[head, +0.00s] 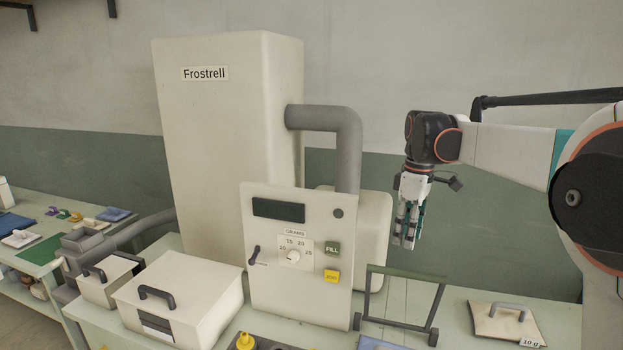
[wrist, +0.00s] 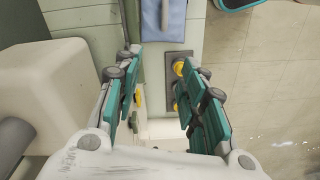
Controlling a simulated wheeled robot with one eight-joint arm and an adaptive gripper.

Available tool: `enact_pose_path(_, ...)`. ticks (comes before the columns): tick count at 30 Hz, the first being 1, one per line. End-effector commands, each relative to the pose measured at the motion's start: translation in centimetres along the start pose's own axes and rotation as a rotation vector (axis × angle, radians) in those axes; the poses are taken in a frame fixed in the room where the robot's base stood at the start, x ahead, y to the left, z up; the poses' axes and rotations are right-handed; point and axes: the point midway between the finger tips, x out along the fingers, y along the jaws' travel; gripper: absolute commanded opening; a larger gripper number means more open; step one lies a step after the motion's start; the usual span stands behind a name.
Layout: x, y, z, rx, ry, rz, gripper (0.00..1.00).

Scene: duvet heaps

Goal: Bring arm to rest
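My gripper (head: 407,226) hangs from my arm to the right of the white Frostrell machine (head: 225,120), pointing down above the bench. It is clear of the machine and the bench. In the wrist view my gripper (wrist: 157,95) has its two teal-padded fingers apart, with nothing held between them. Below the fingers the wrist view shows part of the bench and a grey plate with yellow knobs (wrist: 178,70). The lower part of my arm is cut off at the right edge of the head view.
The machine's control panel (head: 297,250) faces forward. A grey pipe (head: 349,150) stands left of my gripper. A metal frame (head: 402,273) is below it. White lidded boxes (head: 180,298) stand at left. Open air surrounds my gripper.

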Motion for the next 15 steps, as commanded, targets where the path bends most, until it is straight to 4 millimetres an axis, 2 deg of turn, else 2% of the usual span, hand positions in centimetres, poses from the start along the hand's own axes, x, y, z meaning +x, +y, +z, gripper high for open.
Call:
enact_pose_path(1,0.0,-1.4,0.6,0.035,0.011,0.021,0.38)
enact_pose_path(8,-0.1,-6.8,3.1,0.219,0.083,0.121,0.38)
enact_pose_path(15,1.4,-12.5,6.1,0.409,0.18,0.209,0.38)
